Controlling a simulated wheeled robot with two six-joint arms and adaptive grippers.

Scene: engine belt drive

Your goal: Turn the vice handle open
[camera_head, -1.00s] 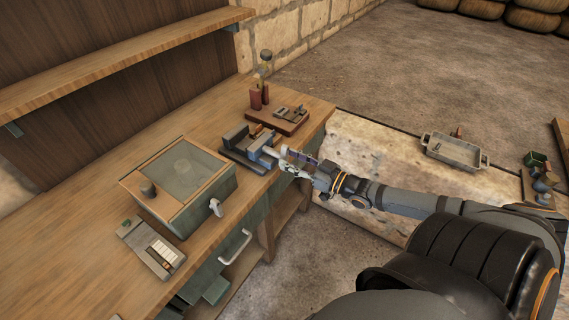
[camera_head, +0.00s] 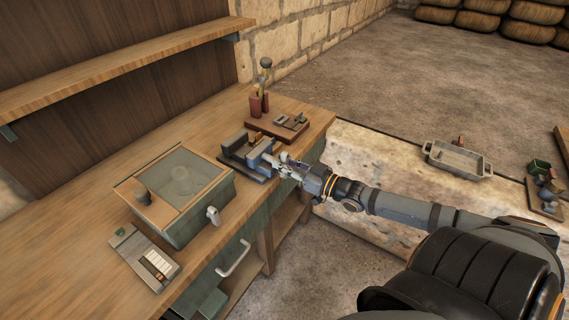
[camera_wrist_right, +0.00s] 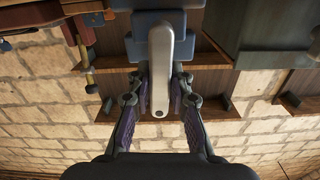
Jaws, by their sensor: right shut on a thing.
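The vice (camera_head: 259,155), grey with a blue-grey jaw, sits at the front edge of the wooden workbench. My right gripper (camera_head: 285,167) reaches it from the right, in front of the bench edge. In the right wrist view the vice handle (camera_wrist_right: 161,50) is a pale grey bar with rounded ends and a small hole near its near end. It runs from the blue-grey vice body toward me. The right gripper (camera_wrist_right: 160,95) is shut on it, with one finger on each side. In the head view the fingers largely hide the handle. My left gripper is out of view.
A drawer handle (camera_head: 233,257) sticks out in front. A grey tray (camera_head: 457,160) lies to the right.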

